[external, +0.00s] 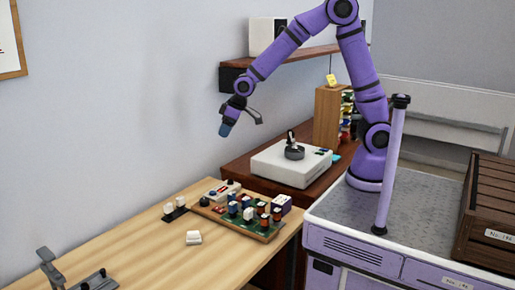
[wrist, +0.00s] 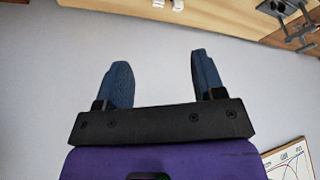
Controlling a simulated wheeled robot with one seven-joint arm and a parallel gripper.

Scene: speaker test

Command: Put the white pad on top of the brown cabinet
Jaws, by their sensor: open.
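A small white block-like piece (external: 193,238), likely the white pad, lies on the light wooden table in the external view, in front of the board of parts. A dark brown cabinet (external: 240,167) stands behind the table, with a white boxy device on its top. My gripper (external: 225,129) is high above the table near the wall, well away from the white piece. In the wrist view my gripper (wrist: 162,82) has its two blue fingers apart with nothing between them. The wrist view does not clearly show the white pad.
The white device (external: 290,163) takes up much of the cabinet top. A tan rack (external: 327,117) stands behind it. A board of colored parts (external: 240,217) and a black stand with white blocks (external: 174,210) sit on the table. A shelf (external: 283,62) juts from the wall.

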